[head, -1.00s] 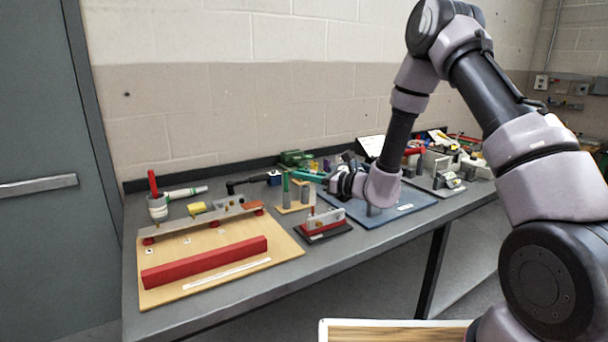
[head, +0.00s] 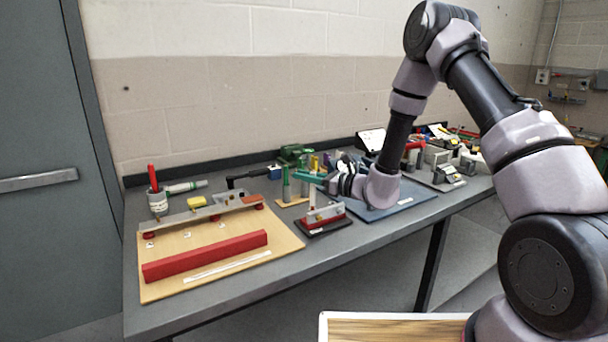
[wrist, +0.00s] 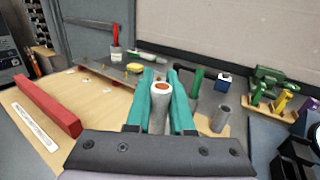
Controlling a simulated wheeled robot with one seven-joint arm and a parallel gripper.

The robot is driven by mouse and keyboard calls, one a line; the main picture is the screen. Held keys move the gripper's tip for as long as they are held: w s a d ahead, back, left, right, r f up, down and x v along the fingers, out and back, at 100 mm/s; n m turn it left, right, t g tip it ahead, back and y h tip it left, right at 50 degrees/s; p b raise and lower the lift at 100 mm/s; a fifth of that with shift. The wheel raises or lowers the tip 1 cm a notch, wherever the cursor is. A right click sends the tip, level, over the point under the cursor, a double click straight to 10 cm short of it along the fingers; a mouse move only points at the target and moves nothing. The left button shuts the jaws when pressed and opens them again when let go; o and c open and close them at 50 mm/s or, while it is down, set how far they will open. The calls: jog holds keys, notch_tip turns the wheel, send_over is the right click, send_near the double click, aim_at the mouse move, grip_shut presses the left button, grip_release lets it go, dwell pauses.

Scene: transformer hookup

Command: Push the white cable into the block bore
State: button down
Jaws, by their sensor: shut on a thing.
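My gripper (wrist: 160,76) has teal fingers, which stand on both sides of a pale cylindrical cable (wrist: 160,104) in the wrist view. They are shut on it. The cable's end face shows a white ring around an orange core. In the head view the gripper (head: 306,177) is above the bench, pointing left. A small fixture with a grey block (head: 328,213) on a red and black base stands just below it in the picture. An upright pale piece shows at the block's left end. I cannot make out the bore or whether the cable touches the block.
A wooden board (head: 180,285) at left carries a long red bar (head: 205,256) and a metal bar (head: 195,216) on red feet. A stand with green and grey posts (head: 287,184) is behind the gripper. A blue mat (head: 405,203) lies to the right.

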jog(key=shift+f, duration=0.6)
jog(key=c, duration=0.7)
grip_release()
jog(key=shift+r, duration=2.5)
